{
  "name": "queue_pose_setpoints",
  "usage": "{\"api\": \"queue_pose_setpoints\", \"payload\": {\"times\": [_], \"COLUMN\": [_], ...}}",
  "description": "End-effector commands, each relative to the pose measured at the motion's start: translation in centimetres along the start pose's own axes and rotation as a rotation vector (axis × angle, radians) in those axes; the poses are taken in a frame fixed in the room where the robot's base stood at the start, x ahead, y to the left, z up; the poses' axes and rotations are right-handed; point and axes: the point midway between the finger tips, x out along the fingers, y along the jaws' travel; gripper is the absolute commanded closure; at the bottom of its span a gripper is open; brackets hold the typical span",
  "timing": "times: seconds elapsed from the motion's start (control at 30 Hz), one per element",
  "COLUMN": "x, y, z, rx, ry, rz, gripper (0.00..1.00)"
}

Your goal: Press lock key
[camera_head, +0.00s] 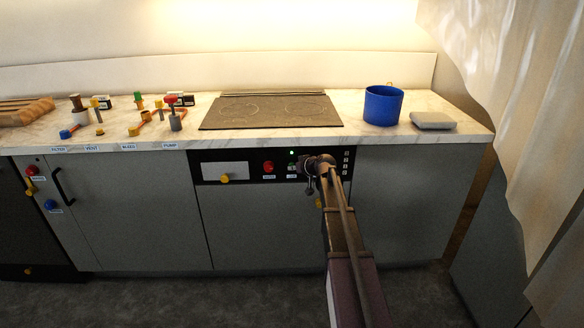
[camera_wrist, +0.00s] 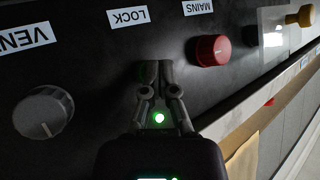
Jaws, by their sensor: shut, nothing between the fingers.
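The LOCK label (camera_wrist: 128,18) is on the black control panel (camera_head: 240,178), upside down in the wrist view. My gripper (camera_wrist: 155,68) is shut and empty, with its fingertips at the panel close to that label. In the head view my gripper (camera_head: 302,166) reaches the panel's right part.
The red MAINS knob (camera_wrist: 208,50) and grey VENT knob (camera_wrist: 44,113) flank my gripper. A yellow knob (camera_head: 225,178) is further left. Above are the cooktop (camera_head: 270,111), blue pot (camera_head: 383,105) and several valves and levers. A curtain (camera_head: 545,120) hangs at right.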

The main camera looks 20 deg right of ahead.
Motion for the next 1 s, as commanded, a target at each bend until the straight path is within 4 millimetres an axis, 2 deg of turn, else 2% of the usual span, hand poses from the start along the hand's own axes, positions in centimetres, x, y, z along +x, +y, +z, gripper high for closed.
{"api": "queue_pose_setpoints", "payload": {"times": [0.3, 1.0], "x": [0.41, -0.13], "y": [0.34, -0.08], "z": [-0.52, 0.04], "rx": [0.002, 0.001], "ry": [0.01, 0.007], "rz": [0.005, 0.005], "gripper": [1.0, 1.0]}}
